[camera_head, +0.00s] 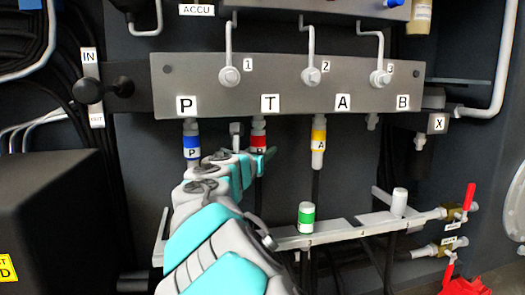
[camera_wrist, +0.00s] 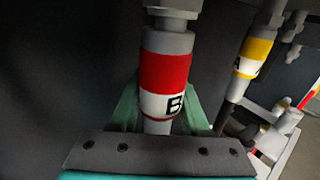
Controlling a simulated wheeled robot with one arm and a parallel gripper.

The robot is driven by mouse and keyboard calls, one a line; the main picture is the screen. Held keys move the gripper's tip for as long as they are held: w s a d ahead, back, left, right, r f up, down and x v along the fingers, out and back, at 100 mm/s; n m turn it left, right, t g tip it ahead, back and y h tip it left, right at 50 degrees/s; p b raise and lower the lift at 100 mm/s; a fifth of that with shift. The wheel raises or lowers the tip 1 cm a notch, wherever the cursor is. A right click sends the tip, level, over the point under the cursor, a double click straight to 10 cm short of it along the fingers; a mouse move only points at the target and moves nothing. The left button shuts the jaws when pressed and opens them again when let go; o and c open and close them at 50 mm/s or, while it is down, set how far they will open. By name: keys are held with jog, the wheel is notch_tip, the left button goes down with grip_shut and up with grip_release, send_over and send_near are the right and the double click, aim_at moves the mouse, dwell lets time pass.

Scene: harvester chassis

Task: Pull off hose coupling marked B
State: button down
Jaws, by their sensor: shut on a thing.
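The hose coupling marked B (camera_head: 259,138) is red and white and hangs upright below the port labelled T on the grey manifold plate (camera_head: 210,90). In the wrist view the coupling (camera_wrist: 166,72) fills the middle, with its B label facing right and its top against a grey fitting (camera_wrist: 170,15). My gripper (camera_head: 262,160) reaches it from below left. Its green fingers (camera_wrist: 160,115) are on both sides of the coupling's lower part, shut on it. The fingertips are partly hidden behind the coupling.
A blue coupling P (camera_head: 192,142) hangs close to the left, and a yellow coupling A (camera_head: 319,140) to the right; the yellow one also shows in the wrist view (camera_wrist: 255,55). A green-white cap (camera_head: 306,217) stands on the lower rail. Red-handled valves (camera_head: 469,197) are at right.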

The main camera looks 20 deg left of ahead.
jog(key=shift+f+b, duration=0.6)
jog(key=shift+f, duration=1.35)
